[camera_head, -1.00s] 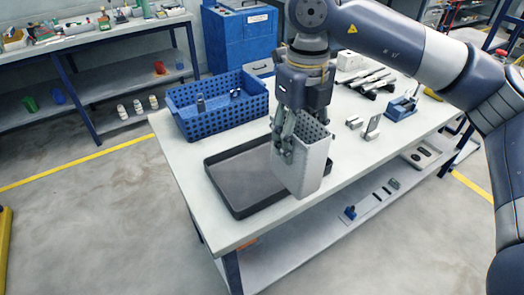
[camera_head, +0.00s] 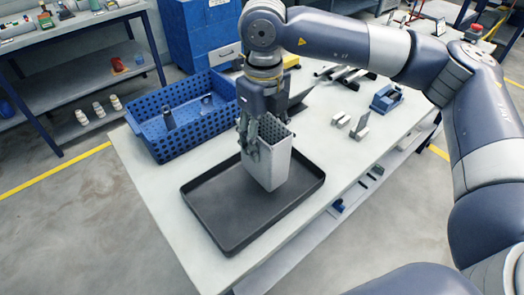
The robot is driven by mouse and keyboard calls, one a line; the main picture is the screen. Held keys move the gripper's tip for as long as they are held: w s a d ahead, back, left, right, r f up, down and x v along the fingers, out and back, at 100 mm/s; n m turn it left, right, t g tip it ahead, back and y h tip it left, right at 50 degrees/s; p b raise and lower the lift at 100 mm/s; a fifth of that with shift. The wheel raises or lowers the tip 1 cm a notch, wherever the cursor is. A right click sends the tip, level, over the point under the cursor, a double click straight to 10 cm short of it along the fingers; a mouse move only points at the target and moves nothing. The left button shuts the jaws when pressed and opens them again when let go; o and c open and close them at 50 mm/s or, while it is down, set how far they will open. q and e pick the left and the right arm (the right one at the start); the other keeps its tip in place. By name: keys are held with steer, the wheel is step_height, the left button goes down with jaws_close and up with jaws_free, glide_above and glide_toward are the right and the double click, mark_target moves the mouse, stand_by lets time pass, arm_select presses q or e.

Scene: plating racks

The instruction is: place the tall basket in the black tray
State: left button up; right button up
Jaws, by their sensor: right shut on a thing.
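The tall basket (camera_head: 272,165) is light grey with perforated walls and an open top. It is upright over the back right part of the black tray (camera_head: 230,243), and I cannot tell whether its base touches the tray floor. The black tray is shallow and lies flat on the white table. My right gripper (camera_head: 251,143) comes down from above and is shut on the tall basket's left wall near the rim. The basket hides part of the tray's floor and back rim. My left gripper is not in view.
A blue perforated crate (camera_head: 185,141) with small metal parts stands behind the tray on the left. Small metal blocks (camera_head: 358,128) and a blue fixture (camera_head: 386,98) lie to the right on the white table (camera_head: 150,190). The front left tabletop is clear.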

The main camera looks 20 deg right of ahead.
steer(key=shift+f+p, duration=0.4)
steer(key=shift+f, duration=1.55)
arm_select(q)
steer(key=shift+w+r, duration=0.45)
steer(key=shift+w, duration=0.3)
arm_select(e)
steer(key=shift+w, duration=0.1)
steer(key=shift+f, duration=0.1)
steer(key=shift+f+b, duration=0.1)
steer(key=shift+b, duration=0.2)
steer(key=o, duration=1.2)
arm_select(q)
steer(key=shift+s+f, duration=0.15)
